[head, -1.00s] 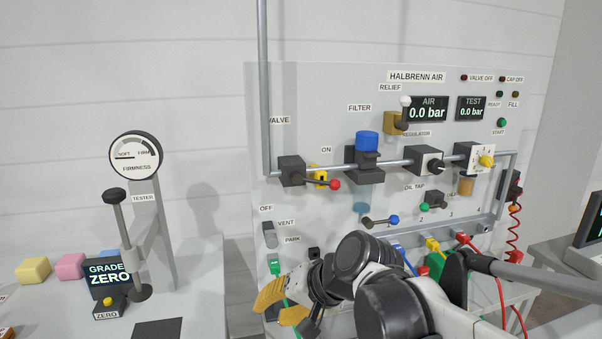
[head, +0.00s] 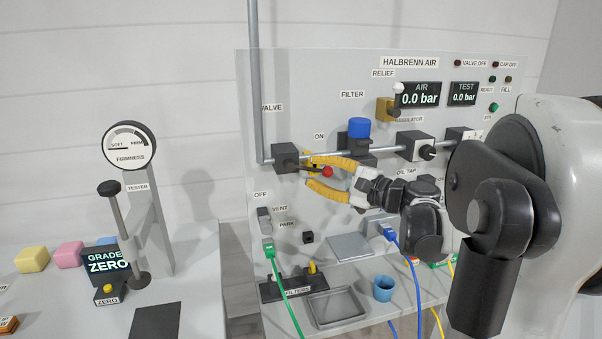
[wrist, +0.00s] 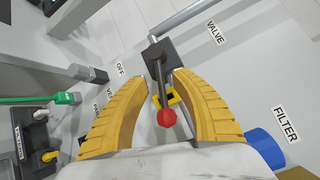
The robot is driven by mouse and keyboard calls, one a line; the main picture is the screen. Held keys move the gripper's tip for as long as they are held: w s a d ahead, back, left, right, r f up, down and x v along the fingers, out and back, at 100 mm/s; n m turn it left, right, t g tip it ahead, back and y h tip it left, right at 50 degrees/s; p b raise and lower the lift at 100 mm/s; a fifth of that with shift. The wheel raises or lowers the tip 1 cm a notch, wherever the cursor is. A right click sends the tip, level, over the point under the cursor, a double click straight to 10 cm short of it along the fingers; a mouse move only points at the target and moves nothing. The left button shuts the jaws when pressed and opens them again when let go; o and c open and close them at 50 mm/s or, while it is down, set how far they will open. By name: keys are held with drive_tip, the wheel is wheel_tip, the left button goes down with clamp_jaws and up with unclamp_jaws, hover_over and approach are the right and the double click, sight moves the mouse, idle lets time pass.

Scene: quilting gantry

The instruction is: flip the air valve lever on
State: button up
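The air valve is a dark block (head: 286,156) on the grey pipe. Its dark lever with a red ball knob (head: 327,171) points right, roughly along the panel, between the ON label (head: 319,137) above and the OFF label (head: 260,195) lower left. My gripper (head: 310,172) has yellow ribbed fingers, spread open, one above and one below the lever. In the wrist view, the open gripper (wrist: 160,76) has the lever (wrist: 159,75) and red knob (wrist: 167,118) between its fingers. I see gaps on both sides of the lever; contact is not visible.
A filter with a blue cap (head: 359,128) stands close right of my fingers. The AIR display (head: 418,95) reads 0.0 bar. A shelf below holds a tray (head: 338,308) and a blue cup (head: 383,289). The firmness tester (head: 130,147) is at left.

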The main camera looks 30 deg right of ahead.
sight(307, 168)
drive_tip(key=shift+b+x, duration=0.3)
drive_tip(key=shift+x, duration=1.5)
clamp_jaws()
